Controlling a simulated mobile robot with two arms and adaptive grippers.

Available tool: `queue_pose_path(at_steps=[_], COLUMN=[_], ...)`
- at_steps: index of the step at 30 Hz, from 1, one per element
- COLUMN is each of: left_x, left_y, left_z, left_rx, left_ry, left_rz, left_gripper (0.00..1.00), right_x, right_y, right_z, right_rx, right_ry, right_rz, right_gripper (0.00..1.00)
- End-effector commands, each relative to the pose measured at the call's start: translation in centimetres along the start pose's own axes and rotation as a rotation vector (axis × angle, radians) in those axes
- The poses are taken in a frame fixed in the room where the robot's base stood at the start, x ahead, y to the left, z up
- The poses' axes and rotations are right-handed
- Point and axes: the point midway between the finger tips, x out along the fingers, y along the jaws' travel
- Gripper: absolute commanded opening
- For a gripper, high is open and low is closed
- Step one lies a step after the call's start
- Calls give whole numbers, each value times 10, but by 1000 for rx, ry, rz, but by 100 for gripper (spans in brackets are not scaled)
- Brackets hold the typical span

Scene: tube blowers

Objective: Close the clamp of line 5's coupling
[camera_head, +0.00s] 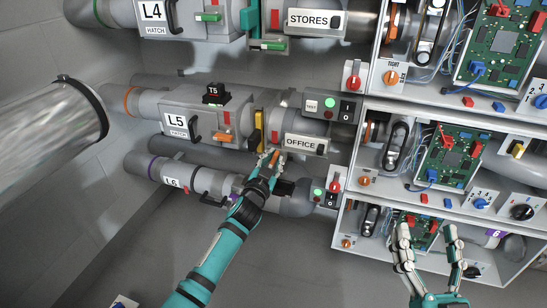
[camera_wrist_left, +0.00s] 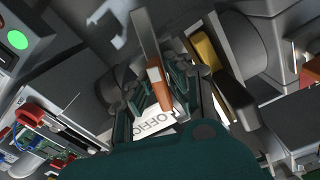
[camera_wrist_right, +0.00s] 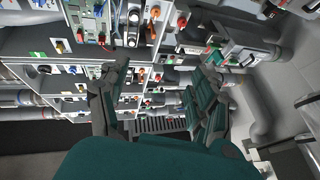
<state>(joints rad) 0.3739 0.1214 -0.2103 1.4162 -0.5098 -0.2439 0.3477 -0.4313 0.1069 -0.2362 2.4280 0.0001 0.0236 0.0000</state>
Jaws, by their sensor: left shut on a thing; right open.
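Line 5's pipe carries the L5 label plate (camera_head: 180,122) and the OFFICE plate (camera_head: 304,143). Its coupling (camera_head: 272,118) lies between them, with a yellow handle (camera_head: 258,128) that also shows in the left wrist view (camera_wrist_left: 206,52). My left gripper (camera_head: 270,159) is at the coupling's lower side. It is shut on a grey clamp lever with an orange tip (camera_wrist_left: 155,74), beside the yellow handle. The fingers hide part of the lever and of the OFFICE plate. Whether the clamp is fully seated cannot be told. My right gripper (camera_head: 428,232) is open and empty, low at the right.
Line 4 (camera_head: 205,20) runs above and line 6 (camera_head: 200,180) close below line 5. A box with a green light and a black switch (camera_head: 333,106) sits right of the coupling. Open cabinets with circuit boards (camera_head: 447,156) fill the right side. The floor below is clear.

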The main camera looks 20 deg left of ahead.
Motion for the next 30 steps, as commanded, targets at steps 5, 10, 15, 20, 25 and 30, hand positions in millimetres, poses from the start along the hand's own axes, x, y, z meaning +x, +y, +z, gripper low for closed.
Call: queue_pose_path(at_steps=[5,10,15,20,25,30], left_x=[0,0,0,0,0,0], left_y=[0,0,0,0,0,0], left_z=[0,1,1,1,1,1], left_rx=[120,208,260,280,283,282], left_ry=[-3,-3,-3,-2,-2,-2], left_rz=[1,1,2,1,2,2], left_gripper=[0,0,0,0,0,0], right_x=[-2,-6,-10,-11,-11,-11], right_y=[4,6,7,7,7,7], right_z=[23,39,47,51,51,51], right_rx=[-6,-8,-9,-10,-10,-9], right_ry=[-146,-236,-285,-304,-306,-306], right_rz=[8,12,15,16,16,16], right_gripper=[65,65,65,65,65,65])
